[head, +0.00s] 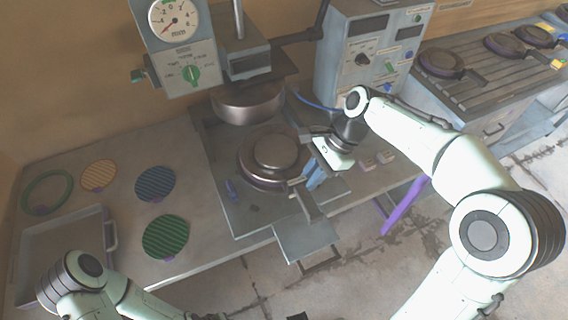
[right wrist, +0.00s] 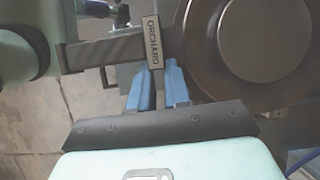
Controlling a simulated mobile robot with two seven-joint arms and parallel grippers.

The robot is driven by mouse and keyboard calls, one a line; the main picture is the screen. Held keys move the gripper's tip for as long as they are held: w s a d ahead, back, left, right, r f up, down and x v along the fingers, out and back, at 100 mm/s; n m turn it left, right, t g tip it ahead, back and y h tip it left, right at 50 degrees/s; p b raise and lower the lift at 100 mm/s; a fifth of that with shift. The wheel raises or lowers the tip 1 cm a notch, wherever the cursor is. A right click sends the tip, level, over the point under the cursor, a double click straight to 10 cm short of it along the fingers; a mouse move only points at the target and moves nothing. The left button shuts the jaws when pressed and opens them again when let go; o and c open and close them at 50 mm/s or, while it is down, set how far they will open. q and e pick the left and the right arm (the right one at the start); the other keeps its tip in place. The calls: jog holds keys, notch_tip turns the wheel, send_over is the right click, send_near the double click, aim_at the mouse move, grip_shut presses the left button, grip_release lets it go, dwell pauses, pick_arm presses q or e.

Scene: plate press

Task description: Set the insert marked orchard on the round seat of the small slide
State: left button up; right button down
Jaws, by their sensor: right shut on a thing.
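The insert marked orchard is a dark round plate (head: 275,152) with a bar handle; it lies over the lower part of the press, below the raised upper head. In the right wrist view its disc (right wrist: 262,45) is at the right and the label reading ORCHARD (right wrist: 153,40) is on the handle. My right gripper (head: 313,178) is shut on the handle beside the label, with its blue fingers (right wrist: 160,75). The small slide and its round seat cannot be told apart under the insert; whether the insert touches anything below is hidden. My left gripper is out of view.
The upper press head (head: 248,103) hangs behind the insert. A gauge box (head: 182,45) and a control cabinet (head: 370,50) stand behind. Several dark plates with handles rest on a ribbed bench (head: 440,85). Coloured discs (head: 166,237) and a grey tray (head: 60,250) are at left.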

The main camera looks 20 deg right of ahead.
jog(key=shift+w+d+f+b, duration=0.15)
jog(key=shift+f+b, duration=0.2)
jog(key=shift+f, duration=2.1)
jog(key=shift+w+f+b, duration=0.1)
jog(key=shift+f+b, duration=0.25)
jog(key=shift+f, duration=2.15)
jog(key=shift+f, duration=0.15)
jog(key=c, duration=1.1)
grip_release()
